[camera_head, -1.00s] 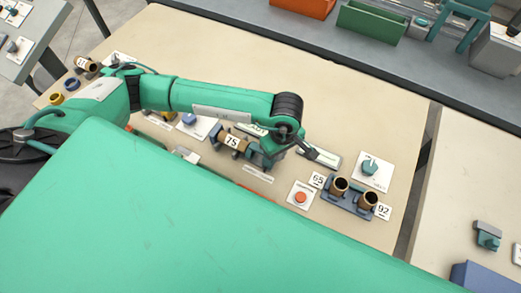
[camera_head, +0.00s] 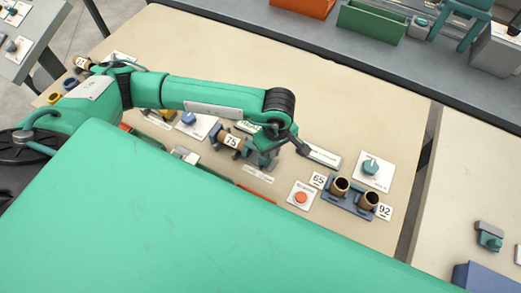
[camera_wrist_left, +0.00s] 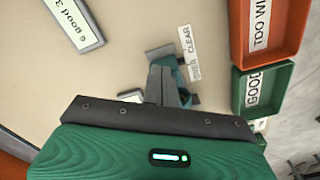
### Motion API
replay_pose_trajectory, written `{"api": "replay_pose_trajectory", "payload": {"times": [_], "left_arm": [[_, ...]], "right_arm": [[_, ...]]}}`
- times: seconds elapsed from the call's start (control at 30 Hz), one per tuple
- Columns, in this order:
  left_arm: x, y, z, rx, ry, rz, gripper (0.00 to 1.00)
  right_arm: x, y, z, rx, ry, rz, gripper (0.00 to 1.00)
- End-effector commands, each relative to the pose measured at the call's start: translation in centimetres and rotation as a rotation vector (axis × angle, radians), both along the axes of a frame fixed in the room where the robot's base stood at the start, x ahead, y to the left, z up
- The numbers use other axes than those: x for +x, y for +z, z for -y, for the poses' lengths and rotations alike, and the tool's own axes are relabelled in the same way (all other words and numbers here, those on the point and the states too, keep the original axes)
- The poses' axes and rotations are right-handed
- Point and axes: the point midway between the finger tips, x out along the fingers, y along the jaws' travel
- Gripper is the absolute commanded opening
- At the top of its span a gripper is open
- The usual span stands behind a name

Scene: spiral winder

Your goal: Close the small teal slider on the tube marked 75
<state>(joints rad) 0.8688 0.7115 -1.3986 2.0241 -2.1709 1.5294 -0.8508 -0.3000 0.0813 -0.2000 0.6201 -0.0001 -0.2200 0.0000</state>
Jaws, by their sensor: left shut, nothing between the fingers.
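The brown tube with the white 75 tag (camera_head: 232,142) lies in a dark cradle near the middle of the bench in the head view. A teal piece (camera_head: 262,157) sits at its right end, partly behind my left wrist. My left gripper (camera_head: 303,149) is shut and empty, a little right of that piece and above the bench. In the left wrist view its dark fingers (camera_wrist_left: 163,88) overlap the teal piece (camera_wrist_left: 164,62). I cannot tell whether they touch, or how far the slider stands open. The tube itself is hidden there.
Right of the gripper are a labelled plate (camera_head: 323,156), a red button (camera_head: 300,198), a teal knob (camera_head: 370,166) and two upright tubes marked 65 and 92 (camera_head: 353,190). In the wrist view an orange tray (camera_wrist_left: 300,40) and a green tray (camera_wrist_left: 280,82) stand at right.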

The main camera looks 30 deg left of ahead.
Motion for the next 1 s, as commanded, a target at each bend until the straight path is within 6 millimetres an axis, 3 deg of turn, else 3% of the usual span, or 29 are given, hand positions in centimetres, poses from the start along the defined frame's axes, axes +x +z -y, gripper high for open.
{"api": "replay_pose_trajectory", "payload": {"times": [1.0], "left_arm": [[0.1,0.0,-1.5,0.0,0.001,0.0,0.0]], "right_arm": [[0.0,-0.6,-0.2,0.002,-0.001,0.0,0.36]]}}
